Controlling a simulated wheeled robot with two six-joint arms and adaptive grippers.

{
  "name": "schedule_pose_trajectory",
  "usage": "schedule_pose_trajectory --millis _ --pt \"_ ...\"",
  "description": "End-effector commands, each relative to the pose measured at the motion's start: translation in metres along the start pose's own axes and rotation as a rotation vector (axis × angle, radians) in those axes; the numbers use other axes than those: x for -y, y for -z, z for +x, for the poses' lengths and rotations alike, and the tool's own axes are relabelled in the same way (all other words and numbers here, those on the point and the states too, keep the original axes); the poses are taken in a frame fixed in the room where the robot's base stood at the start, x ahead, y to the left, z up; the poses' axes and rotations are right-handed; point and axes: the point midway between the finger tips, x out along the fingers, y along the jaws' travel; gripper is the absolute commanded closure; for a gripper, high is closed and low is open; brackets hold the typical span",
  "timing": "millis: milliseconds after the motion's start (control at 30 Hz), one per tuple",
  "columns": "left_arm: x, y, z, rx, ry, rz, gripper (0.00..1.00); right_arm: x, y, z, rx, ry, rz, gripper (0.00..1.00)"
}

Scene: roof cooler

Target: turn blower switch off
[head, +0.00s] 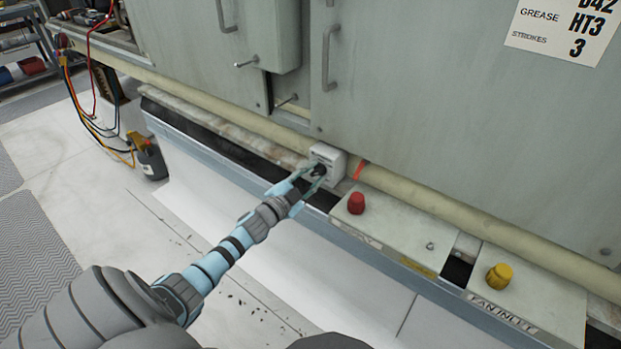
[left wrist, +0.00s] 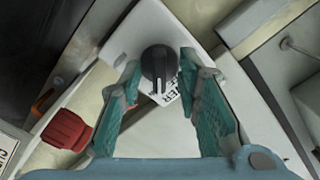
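The blower switch is a small white box (head: 327,153) on the ledge below the grey cabinet, with a black rotary knob (head: 319,170) on its face. In the left wrist view the round black knob (left wrist: 158,62) shows a pale pointer line toward the bottom of the picture. A label ending in "WER" is partly hidden beside it. My left gripper (head: 311,176) is at the switch, its teal fingers apart, one on each side of the knob. Narrow gaps show between the fingertips and the knob, so it seems not gripped. My right gripper is not in view.
A red knob (head: 356,203) and a yellow knob (head: 499,276) stand on panels right of the switch. A cream pipe (head: 425,212) runs along the cabinet's foot.

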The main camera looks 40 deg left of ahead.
Motion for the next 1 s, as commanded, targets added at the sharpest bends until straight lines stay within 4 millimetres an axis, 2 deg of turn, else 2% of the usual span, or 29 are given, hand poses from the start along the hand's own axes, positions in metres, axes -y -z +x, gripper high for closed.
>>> schedule_pose_trajectory --millis 200,400,767,1000 --pt "0.000 0.000 0.000 0.000 0.000 0.000 0.69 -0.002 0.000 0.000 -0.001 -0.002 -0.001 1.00" --pt "0.000 0.000 0.000 0.000 0.000 0.000 1.00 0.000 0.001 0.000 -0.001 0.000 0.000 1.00" --pt "0.001 -0.001 -0.001 0.001 0.000 -0.021 1.00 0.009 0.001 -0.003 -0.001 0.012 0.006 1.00" --pt "0.002 0.001 0.000 0.001 0.000 -0.126 1.00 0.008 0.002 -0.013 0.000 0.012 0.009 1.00"
